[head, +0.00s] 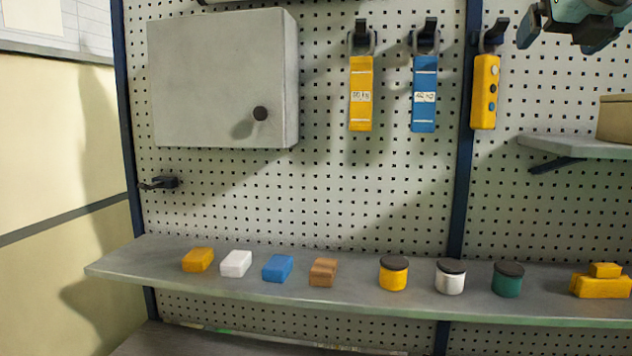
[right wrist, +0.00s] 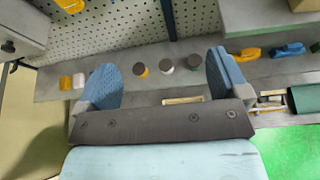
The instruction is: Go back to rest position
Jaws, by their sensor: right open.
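My right gripper (head: 562,28) shows at the top right corner of the head view, in front of the pegboard and high above the shelf. In the right wrist view its two blue fingers stand wide apart, and the gripper (right wrist: 161,66) is open with nothing between the fingers. The jars seen past the fingers are on the shelf, apart from the gripper. My left gripper is in neither view.
A long grey shelf (head: 340,290) carries several small blocks, three lidded jars (head: 451,277) and a yellow stepped piece (head: 602,282). A grey cabinet (head: 222,80) and hanging tags (head: 361,92) are on the pegboard. A green surface (right wrist: 290,150) shows in the wrist view.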

